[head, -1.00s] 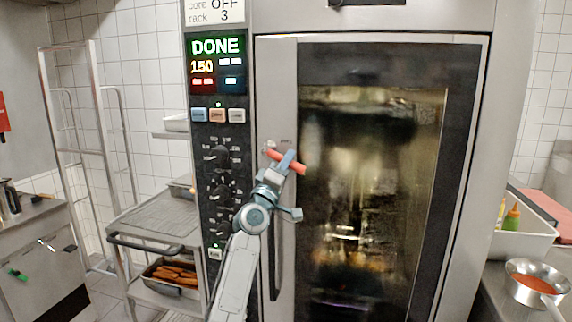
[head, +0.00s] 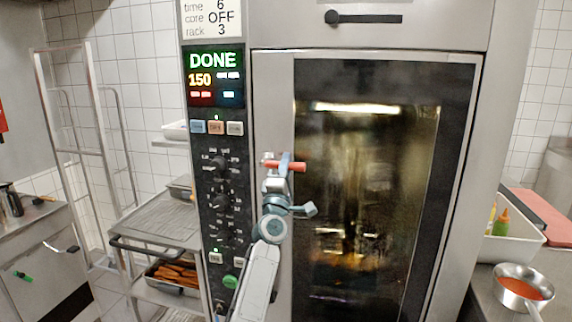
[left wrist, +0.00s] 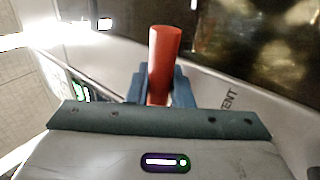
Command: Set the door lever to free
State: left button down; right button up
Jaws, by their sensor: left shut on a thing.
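The door lever (head: 298,167) is a red bar on the left edge of the oven door (head: 270,90), and lies about level in the head view. My left gripper (head: 284,161) is shut on it, with red showing on both sides of the fingers. In the left wrist view the red lever (left wrist: 165,50) stands up between the blue-grey fingers. Printed letters ending in "ENT" show beside it; the rest of that marking is hidden. The door appears closed, with its dark window (head: 370,200) to the right. My right gripper is not in view.
A control panel (head: 215,77) reading DONE and 150, with knobs below, is left of the door. A rack trolley with a tray of food (head: 172,274) stands further left. A counter with a red sauce pan (head: 523,287) is at right.

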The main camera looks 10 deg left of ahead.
pick_arm(q)
jog(key=shift+r, duration=0.2)
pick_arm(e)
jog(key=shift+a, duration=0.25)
pick_arm(q)
jog(key=c, duration=1.6)
grip_release()
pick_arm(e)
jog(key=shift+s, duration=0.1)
pick_arm(q)
jog(key=shift+s, duration=0.1)
jog(key=shift+f, duration=0.1)
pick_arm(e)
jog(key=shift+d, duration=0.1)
